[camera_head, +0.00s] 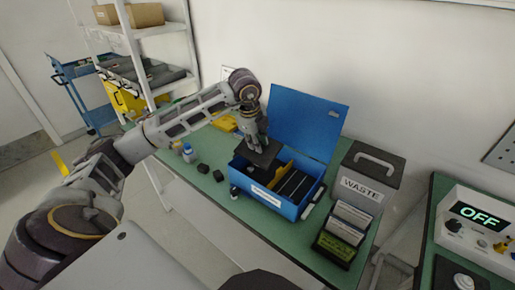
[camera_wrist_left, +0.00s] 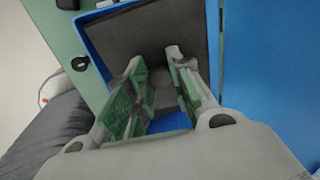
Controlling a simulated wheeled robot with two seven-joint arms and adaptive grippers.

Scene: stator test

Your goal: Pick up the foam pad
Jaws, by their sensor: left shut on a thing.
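The foam pad (camera_head: 262,157) is a dark grey, flat square at the left part of the open blue box (camera_head: 275,199). My left gripper (camera_head: 257,146) comes down on it from above and is shut on it. The pad looks held at or just above the box's rim; the exact height is hard to tell. In the left wrist view the pad (camera_wrist_left: 140,32) fills the space beyond the fingertips (camera_wrist_left: 158,68), framed by the blue box wall (camera_wrist_left: 97,45). The fingertips' contact is partly hidden. My right gripper is not in view.
The box's raised blue lid (camera_head: 305,120) stands behind. Dark dividers and a yellow one fill its right side. A grey WASTE bin (camera_head: 372,172) and a card holder (camera_head: 342,235) stand right. Small black blocks (camera_head: 204,168) and a bottle (camera_head: 188,153) lie left on the green table.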

